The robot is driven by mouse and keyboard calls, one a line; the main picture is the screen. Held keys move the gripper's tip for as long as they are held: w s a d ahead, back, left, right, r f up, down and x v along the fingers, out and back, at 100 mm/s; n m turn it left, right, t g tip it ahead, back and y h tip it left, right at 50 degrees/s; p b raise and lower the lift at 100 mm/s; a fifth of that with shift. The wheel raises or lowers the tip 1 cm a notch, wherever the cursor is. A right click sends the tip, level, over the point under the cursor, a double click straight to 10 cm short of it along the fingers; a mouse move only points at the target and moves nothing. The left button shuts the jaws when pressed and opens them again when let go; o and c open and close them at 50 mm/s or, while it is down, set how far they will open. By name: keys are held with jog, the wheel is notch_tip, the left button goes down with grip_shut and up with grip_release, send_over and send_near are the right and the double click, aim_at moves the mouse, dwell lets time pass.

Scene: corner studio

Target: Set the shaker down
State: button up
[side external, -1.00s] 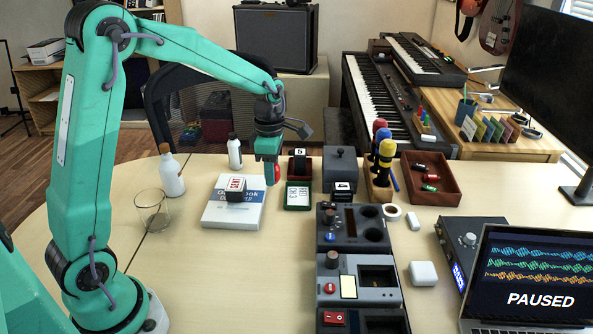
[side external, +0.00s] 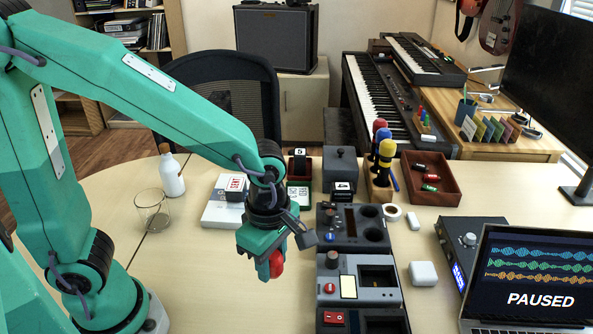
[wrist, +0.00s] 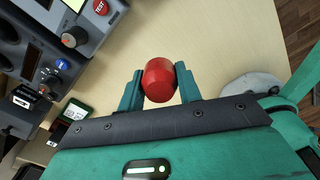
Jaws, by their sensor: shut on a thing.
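The shaker is a small red egg-like body (side external: 277,263) that shows at my fingertips in the side view. It also shows in the wrist view as a red shaker (wrist: 159,80) between the two green fingers. My gripper (side external: 269,268) points down and is shut on it, over the bare table left of the dark consoles. The gripper (wrist: 160,88) hides the shaker's sides in the wrist view. I cannot tell how far the shaker is above the table.
Grey consoles (side external: 352,228) stand close to the right. A white book (side external: 225,214) bearing a stamped block (side external: 236,187) lies behind. A glass (side external: 152,212) and white bottle (side external: 171,174) stand at left. The table (side external: 205,278) around my gripper is clear.

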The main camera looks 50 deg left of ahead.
jog(key=shift+m, duration=0.6)
jog(key=s, duration=0.1)
jog(key=s+d, duration=0.1)
jog(key=s, duration=0.3)
jog(key=shift+d+f, duration=0.3)
jog(key=shift+d, duration=0.05)
jog(key=w+a+f, duration=0.4)
jog(key=w+a, duration=0.1)
jog(key=w+a+f, duration=0.3)
jog(key=shift+w, duration=0.25)
jog(key=shift+f, duration=0.15)
jog(key=shift+f, duration=1.9)
jog(key=shift+f, duration=0.1)
